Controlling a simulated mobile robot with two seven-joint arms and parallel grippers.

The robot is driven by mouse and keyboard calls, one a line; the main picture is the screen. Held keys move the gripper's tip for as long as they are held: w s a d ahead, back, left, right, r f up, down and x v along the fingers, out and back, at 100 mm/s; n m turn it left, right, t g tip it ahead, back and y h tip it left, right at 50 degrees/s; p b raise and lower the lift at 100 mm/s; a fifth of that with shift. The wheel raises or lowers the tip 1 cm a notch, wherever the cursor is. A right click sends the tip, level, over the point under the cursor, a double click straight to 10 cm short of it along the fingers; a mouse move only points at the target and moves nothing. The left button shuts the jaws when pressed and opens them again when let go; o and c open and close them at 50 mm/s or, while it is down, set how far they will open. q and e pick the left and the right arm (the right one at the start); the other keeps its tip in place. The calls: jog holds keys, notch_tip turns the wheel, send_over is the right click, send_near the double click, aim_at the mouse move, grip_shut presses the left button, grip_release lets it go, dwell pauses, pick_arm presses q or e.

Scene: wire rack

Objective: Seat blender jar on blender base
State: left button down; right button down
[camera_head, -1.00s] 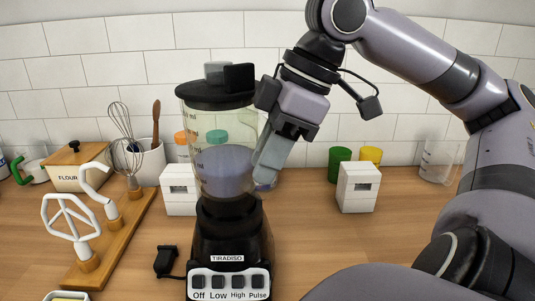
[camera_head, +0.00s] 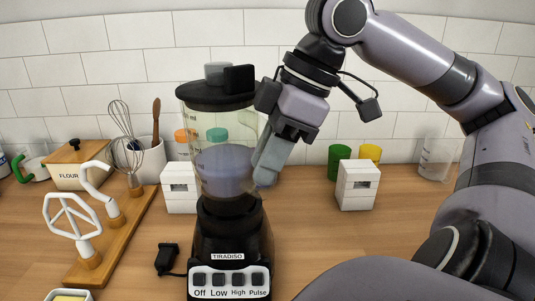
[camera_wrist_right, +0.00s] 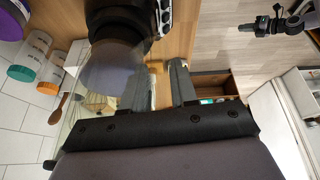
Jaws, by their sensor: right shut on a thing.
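The clear blender jar (camera_head: 222,168), with bluish contents and a black lid (camera_head: 215,97), stands upright at the top of the black blender base (camera_head: 232,242). From this angle I cannot tell whether it is fully seated. My right gripper (camera_head: 264,176) is at the jar's right side, fingers pointing down, shut on the jar, apparently at its handle, which the fingers mostly hide. In the right wrist view the gripper's two fingers (camera_wrist_right: 168,84) are beside the jar (camera_wrist_right: 112,72), with the base (camera_wrist_right: 122,22) above it. My left gripper is not in view.
A wooden board (camera_head: 115,235) with white mixer attachments and a whisk is at the left. White boxes (camera_head: 180,188) (camera_head: 357,186) stand behind and to the right. A black plug (camera_head: 167,259) lies left of the base.

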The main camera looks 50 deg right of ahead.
aim_at(268, 195)
jog(key=shift+w+f+b, duration=0.1)
jog(key=shift+f+b, duration=0.8)
jog(key=shift+f, duration=0.65)
dwell(1.9)
jog(key=c, duration=0.8)
grip_release()
jog(key=o, duration=0.3)
jog(key=shift+f, duration=0.25)
jog(key=shift+r, duration=0.1)
jog(key=shift+s+r, duration=0.25)
jog(key=shift+r, duration=0.15)
jog(key=p+v, duration=0.2)
jog(key=v, duration=0.4)
jog(key=shift+d+r+p, duration=0.1)
jog(key=shift+p, duration=0.2)
